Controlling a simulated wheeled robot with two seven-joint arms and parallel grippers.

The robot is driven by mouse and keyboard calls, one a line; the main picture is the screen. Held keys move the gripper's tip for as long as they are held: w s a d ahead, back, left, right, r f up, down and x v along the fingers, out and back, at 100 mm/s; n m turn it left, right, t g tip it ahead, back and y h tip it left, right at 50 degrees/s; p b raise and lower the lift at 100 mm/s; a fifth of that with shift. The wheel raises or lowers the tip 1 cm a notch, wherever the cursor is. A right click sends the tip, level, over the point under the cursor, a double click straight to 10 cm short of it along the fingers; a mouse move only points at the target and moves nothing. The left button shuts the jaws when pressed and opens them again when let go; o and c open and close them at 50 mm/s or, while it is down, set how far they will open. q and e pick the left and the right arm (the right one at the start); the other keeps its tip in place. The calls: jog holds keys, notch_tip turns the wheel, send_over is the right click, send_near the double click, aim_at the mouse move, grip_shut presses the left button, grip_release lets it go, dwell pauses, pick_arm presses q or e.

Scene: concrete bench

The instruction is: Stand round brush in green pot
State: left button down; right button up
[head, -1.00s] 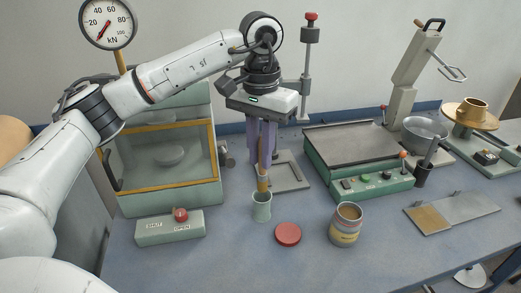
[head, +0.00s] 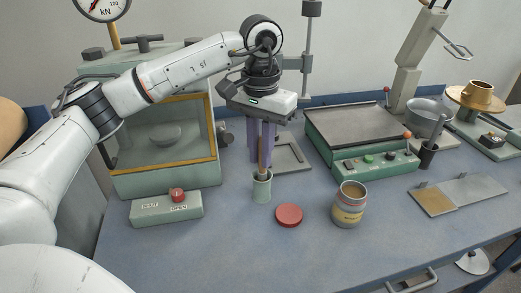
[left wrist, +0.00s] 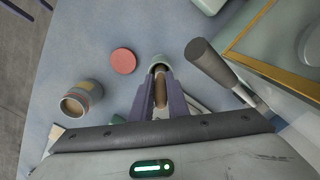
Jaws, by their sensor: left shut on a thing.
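The green pot (head: 262,190) is a small pale green cup standing upright on the bench. My left gripper (head: 263,165) points down just above it, its purple fingers shut on the round brush (head: 261,154). The brush's brown shaft is upright and its lower end is inside the pot's mouth, hidden by the wall. In the left wrist view the brush (left wrist: 160,90) lies between the fingers (left wrist: 160,98), and the pot's rim (left wrist: 160,61) shows just beyond. I cannot tell whether the brush touches the pot's bottom. My right gripper is not in view.
A red lid (head: 289,215) and an open can (head: 349,204) stand right of the pot. A switch box (head: 167,207) and a glass-fronted chamber (head: 164,150) are at left. A hotplate (head: 350,131) is behind. The bench front is clear.

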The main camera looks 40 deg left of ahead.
pick_arm(q)
jog(key=c, duration=1.6)
grip_release()
jog(key=shift+c, duration=0.2)
notch_tip(320, 180, up, 9)
jog(key=shift+r+p, duration=0.1)
jog(key=shift+p, duration=0.55)
jog(key=shift+r, duration=0.6)
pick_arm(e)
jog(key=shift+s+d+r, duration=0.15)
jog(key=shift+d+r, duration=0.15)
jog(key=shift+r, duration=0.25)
